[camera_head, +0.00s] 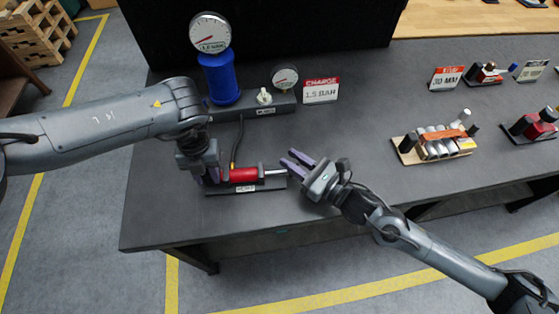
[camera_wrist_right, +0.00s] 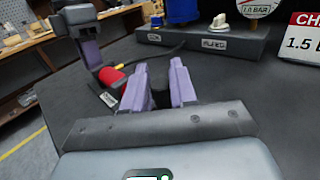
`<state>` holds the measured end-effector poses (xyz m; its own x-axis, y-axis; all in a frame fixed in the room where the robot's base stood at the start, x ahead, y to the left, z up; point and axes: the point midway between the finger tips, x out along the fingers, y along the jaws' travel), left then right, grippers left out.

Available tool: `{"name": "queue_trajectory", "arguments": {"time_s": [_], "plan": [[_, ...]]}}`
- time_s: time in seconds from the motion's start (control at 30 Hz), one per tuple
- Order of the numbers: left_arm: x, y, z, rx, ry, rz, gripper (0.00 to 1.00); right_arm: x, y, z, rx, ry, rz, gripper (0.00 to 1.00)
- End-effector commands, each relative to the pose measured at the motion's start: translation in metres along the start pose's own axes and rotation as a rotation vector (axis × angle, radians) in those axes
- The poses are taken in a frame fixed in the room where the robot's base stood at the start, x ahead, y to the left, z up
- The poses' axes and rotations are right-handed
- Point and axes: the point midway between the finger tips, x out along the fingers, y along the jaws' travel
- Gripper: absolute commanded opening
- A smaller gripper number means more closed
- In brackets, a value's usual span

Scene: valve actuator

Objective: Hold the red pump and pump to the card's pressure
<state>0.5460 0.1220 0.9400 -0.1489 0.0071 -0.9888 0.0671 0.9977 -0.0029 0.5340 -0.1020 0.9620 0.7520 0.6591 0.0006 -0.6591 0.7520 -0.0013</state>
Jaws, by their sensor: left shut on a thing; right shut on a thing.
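The red pump (camera_head: 243,174) lies on a dark base (camera_head: 240,189) near the table's front edge, its silver rod (camera_head: 275,172) extended to the right. My left gripper (camera_head: 211,176) is shut on the pump's left end. My right gripper (camera_head: 298,161) is at the rod's right end; in the right wrist view its purple fingers (camera_wrist_right: 161,82) close around a dark handle (camera_wrist_right: 160,92), mostly hidden. The card (camera_head: 321,90) reads CHARGE 1.5 BAR. A large round gauge (camera_head: 210,33) tops the blue cylinder (camera_head: 220,80); its needle points lower left, the value unreadable.
A small gauge (camera_head: 285,77) and a pale knob (camera_head: 264,96) stand on the dark block behind the pump. A hose (camera_head: 236,142) runs from the block to the pump. Trays of parts (camera_head: 436,146) sit at the right. The table between is clear.

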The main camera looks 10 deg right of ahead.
Motion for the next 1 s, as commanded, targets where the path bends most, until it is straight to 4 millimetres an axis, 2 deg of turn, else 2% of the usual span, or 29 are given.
{"name": "queue_trajectory", "arguments": {"time_s": [0.03,0.3,0.33,0.43,0.77,0.87,1.0], "plan": [[0.002,0.002,-0.001,-0.002,0.004,0.004,0.00,-0.003,-0.005,-0.001,-0.002,0.003,-0.006,0.00],[0.002,0.004,-0.001,-0.005,0.004,0.006,0.00,-0.004,-0.008,-0.001,-0.002,0.002,-0.010,0.00],[0.002,0.004,-0.001,-0.006,0.004,0.007,0.00,-0.004,-0.008,-0.001,-0.002,0.002,-0.010,0.29],[0.002,0.004,-0.001,-0.007,0.004,0.007,0.00,-0.004,-0.008,-0.001,-0.002,0.002,-0.010,0.45],[0.002,0.003,-0.001,-0.005,0.003,0.006,0.00,-0.004,-0.005,-0.001,0.000,0.001,-0.004,0.45],[0.002,0.002,-0.001,-0.004,0.003,0.005,0.00,-0.009,-0.005,-0.001,0.000,0.002,-0.004,0.45],[0.002,0.002,-0.001,-0.003,0.003,0.004,0.00,-0.026,-0.005,-0.002,-0.001,0.005,-0.003,0.45]]}}
